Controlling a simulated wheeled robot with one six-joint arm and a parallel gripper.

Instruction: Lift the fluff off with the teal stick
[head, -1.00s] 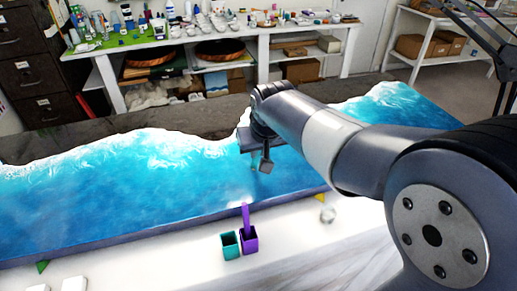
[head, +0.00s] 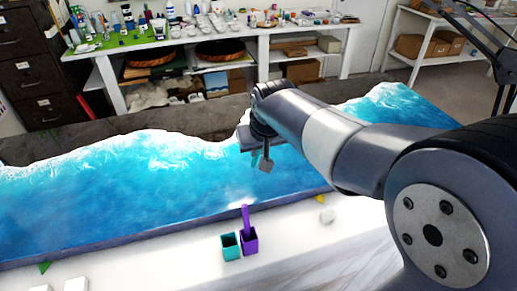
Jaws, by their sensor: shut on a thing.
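My gripper (head: 262,163) hangs over the blue-and-white resin surface (head: 110,190), near its middle. It is shut on the teal stick (head: 254,162), of which only a small teal part shows beside a finger. The stick's lower end is hard to tell from the blue resin, so I cannot tell whether it touches. The teal holder (head: 231,247) stands empty in front of the resin. The purple holder (head: 249,241) beside it holds an upright purple stick (head: 246,217). I cannot make out the fluff.
A green wedge (head: 45,267) and white blocks (head: 75,285) lie at the front left. A cluttered workbench (head: 215,38) stands behind. The ledge between is clear.

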